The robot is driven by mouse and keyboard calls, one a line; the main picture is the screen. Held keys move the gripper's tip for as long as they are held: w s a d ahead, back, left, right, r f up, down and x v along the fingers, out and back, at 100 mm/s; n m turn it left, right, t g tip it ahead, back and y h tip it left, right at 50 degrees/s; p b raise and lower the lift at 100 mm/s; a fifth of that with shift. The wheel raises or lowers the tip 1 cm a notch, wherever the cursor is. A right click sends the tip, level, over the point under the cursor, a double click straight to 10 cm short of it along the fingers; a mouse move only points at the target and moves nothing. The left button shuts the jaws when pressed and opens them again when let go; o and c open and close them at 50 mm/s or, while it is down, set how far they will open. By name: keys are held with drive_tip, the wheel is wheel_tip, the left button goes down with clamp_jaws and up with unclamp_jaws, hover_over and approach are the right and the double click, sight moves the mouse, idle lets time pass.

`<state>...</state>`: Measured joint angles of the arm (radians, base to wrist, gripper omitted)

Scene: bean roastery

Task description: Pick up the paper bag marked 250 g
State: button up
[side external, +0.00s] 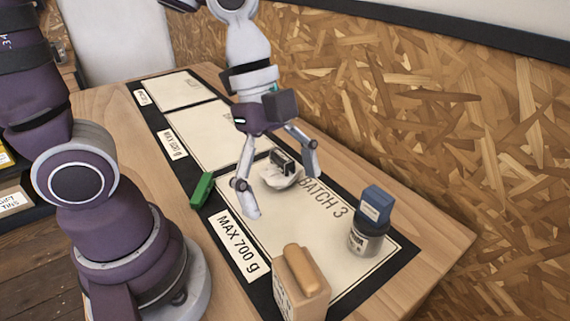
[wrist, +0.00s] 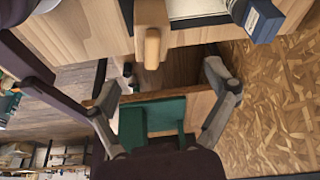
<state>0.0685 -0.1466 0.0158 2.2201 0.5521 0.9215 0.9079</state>
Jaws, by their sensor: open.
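I cannot read a 250 g mark on anything in either view. My gripper (side external: 280,180) is open, with its fingers spread above and around a small white piece with a black block on it (side external: 281,173) on the mat. Whether it touches them is unclear. A tan, box-like package (side external: 301,291) with dark marks on its front stands at the near end, an orange-tan piece (side external: 299,266) on top. A blue packet (side external: 375,204) sits on a jar (side external: 366,242) at the right. In the wrist view, the open fingers (wrist: 162,83) flank a green object (wrist: 152,123), apparently holding nothing.
The black-bordered mat (side external: 405,253) has pale panels marked BATCH 3 and MAX 700 g. A green block (side external: 202,190) lies at its left edge. A chipboard wall (side external: 450,110) runs close along the right side. Bare wooden table (side external: 120,110) shows at the left.

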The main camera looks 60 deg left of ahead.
sight(302, 263)
drive_tip(key=m, duration=0.1)
drive_tip(key=d+f+m+g, duration=0.1)
drive_tip(key=d+m, duration=0.1)
drive_tip(key=shift+s+f+m+g+h, duration=0.2)
drive_tip(key=shift+s+m+g+h, duration=0.1)
drive_tip(key=x, duration=0.9)
drive_tip(key=shift+w+d+f, duration=0.15)
drive_tip(key=shift+f, duration=0.25)
drive_tip(key=shift+c, duration=0.3)
drive_tip(key=c, duration=1.3)
drive_tip(key=shift+o, duration=0.2)
drive_tip(key=shift+r, duration=0.1)
